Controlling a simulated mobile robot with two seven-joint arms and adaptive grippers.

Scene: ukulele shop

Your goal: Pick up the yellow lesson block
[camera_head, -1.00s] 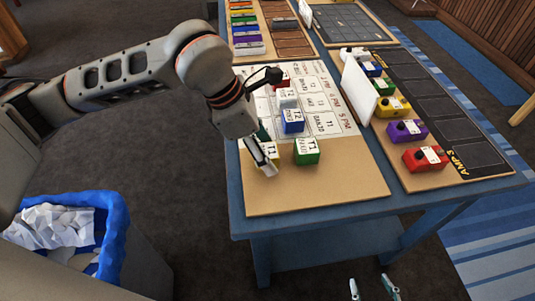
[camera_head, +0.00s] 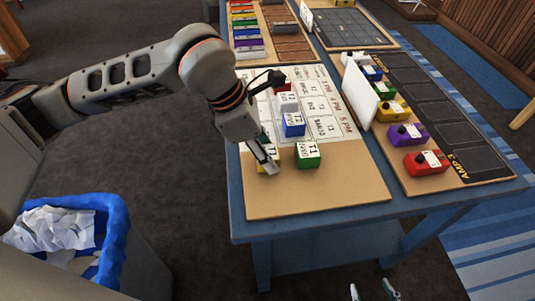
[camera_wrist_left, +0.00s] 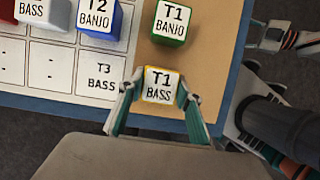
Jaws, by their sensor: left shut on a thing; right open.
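The yellow lesson block, labelled T1 BASS, is between the fingers of my left gripper (camera_wrist_left: 158,100) in the left wrist view, where its top (camera_wrist_left: 160,86) shows clearly. In the head view the yellow block (camera_head: 274,164) is partly hidden by my left gripper (camera_head: 264,160) at the left edge of the schedule board. The left gripper is shut on it, a finger on each side. The block appears to be at board level; I cannot tell if it is lifted. My right gripper (camera_head: 374,291) is open and empty at the bottom of the head view, away from the table.
A green T1 BANJO block (camera_head: 307,155) stands close to the right. A blue T2 block (camera_head: 293,124) is behind, with grey and red blocks further back. The schedule board (camera_head: 310,195) has bare room in front. A pedal board (camera_head: 455,120) lies right; a blue-rimmed bin (camera_head: 118,225) stands left.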

